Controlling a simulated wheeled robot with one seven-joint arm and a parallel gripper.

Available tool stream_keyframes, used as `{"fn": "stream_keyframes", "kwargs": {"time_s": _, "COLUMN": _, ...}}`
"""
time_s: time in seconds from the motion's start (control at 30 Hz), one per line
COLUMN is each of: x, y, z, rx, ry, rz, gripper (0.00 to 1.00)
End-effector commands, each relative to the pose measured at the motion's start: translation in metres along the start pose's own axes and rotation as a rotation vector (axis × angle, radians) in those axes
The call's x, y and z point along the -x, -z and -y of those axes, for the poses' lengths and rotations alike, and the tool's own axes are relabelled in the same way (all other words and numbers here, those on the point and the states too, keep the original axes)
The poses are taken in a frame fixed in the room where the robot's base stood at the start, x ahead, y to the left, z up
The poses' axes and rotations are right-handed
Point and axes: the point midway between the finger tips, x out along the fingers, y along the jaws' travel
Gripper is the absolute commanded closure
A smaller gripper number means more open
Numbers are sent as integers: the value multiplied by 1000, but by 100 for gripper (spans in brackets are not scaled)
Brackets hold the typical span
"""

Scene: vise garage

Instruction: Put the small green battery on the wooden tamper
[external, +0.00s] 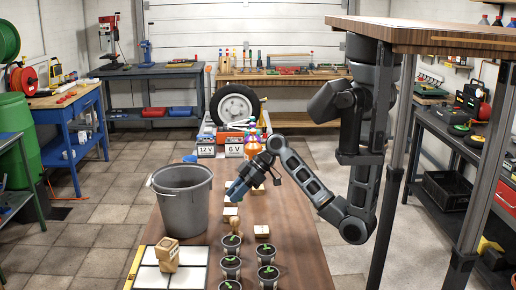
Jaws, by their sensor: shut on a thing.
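My gripper (238,188) is above the middle of the wooden bench, just right of the grey bucket. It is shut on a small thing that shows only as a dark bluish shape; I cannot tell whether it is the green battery. A brown wooden piece (236,226) stands upright below the gripper, behind the seedling pots, and looks like the wooden tamper. There is a gap between it and the gripper. I do not make out a green battery anywhere else on the bench.
A grey bucket (182,197) stands at left. Several seedling pots (231,244) fill the front middle. Wooden blocks (167,254) rest on a white tiled board (143,276). Boxes marked 12 V (206,151) and 6 V (234,149) stand at the far end. The bench's right side (296,253) is clear.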

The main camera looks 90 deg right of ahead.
Motion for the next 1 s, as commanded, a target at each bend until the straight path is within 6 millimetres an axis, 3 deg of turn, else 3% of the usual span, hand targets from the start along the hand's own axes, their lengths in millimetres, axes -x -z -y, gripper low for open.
{"fn": "stream_keyframes", "kwargs": {"time_s": 0.1, "x": -17, "y": 3, "z": 10, "rx": 0, "ry": 3, "rz": 1, "gripper": 100}}
{"fn": "stream_keyframes", "kwargs": {"time_s": 0.27, "x": -27, "y": 4, "z": 14, "rx": -1, "ry": 0, "rz": 0, "gripper": 100}}
{"fn": "stream_keyframes", "kwargs": {"time_s": 0.53, "x": -51, "y": -20, "z": 14, "rx": -3, "ry": 0, "rz": 1, "gripper": 100}}
{"fn": "stream_keyframes", "kwargs": {"time_s": 0.97, "x": -57, "y": -26, "z": 14, "rx": 0, "ry": -1, "rz": 0, "gripper": 100}}
{"fn": "stream_keyframes", "kwargs": {"time_s": 1.0, "x": -57, "y": -26, "z": 14, "rx": 0, "ry": -1, "rz": 0, "gripper": 68}}
